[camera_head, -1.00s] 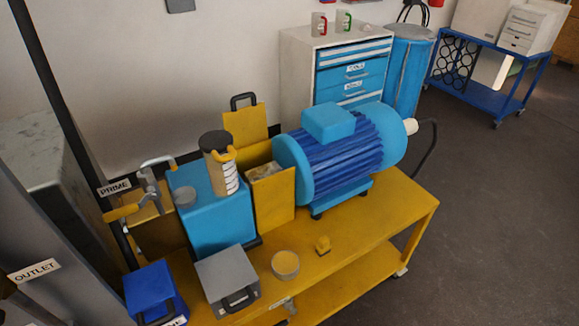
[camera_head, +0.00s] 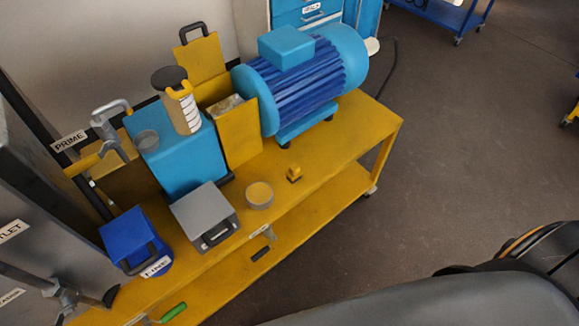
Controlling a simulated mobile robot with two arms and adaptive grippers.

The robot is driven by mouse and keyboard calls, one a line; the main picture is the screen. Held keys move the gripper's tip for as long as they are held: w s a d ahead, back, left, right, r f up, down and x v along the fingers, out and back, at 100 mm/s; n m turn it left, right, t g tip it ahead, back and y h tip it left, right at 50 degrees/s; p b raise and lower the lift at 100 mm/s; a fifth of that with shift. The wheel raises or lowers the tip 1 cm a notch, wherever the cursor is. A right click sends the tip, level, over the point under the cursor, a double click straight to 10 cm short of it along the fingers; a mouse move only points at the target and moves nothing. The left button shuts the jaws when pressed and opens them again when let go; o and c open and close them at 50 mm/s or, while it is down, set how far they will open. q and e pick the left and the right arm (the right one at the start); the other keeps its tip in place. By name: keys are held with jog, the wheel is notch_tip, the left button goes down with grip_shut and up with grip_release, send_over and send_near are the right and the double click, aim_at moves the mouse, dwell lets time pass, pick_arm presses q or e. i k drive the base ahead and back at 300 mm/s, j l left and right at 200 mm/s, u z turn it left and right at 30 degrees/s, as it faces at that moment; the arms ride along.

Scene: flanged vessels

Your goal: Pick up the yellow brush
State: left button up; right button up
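A small yellow object (camera_head: 294,173), which may be the yellow brush, sits on the top of the yellow cart (camera_head: 350,145) near its front edge. It is too small to make out bristles. It stands apart from the round grey tin (camera_head: 259,195) to its left and in front of the blue motor. Neither of my grippers shows in this view. A dark grey, rounded part at the lower right looks like part of my own arm, but no fingers are visible on it.
The blue motor (camera_head: 300,80), a light-blue box (camera_head: 185,160), a grey box (camera_head: 205,212) and a blue box (camera_head: 135,240) crowd the cart. A black item (camera_head: 261,254) and a green-handled tool (camera_head: 173,312) show lower down. The floor at right is open.

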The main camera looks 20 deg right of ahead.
aim_at(294, 172)
jog(key=i+l+u, duration=0.15)
jog(key=l, duration=0.35)
jog(key=i+l+u, duration=0.2)
jog(key=l, duration=0.25)
jog(key=i+l+u, duration=0.15)
jog(key=l, duration=0.35)
jog(key=l+u, duration=0.15)
jog(key=l, duration=0.4)
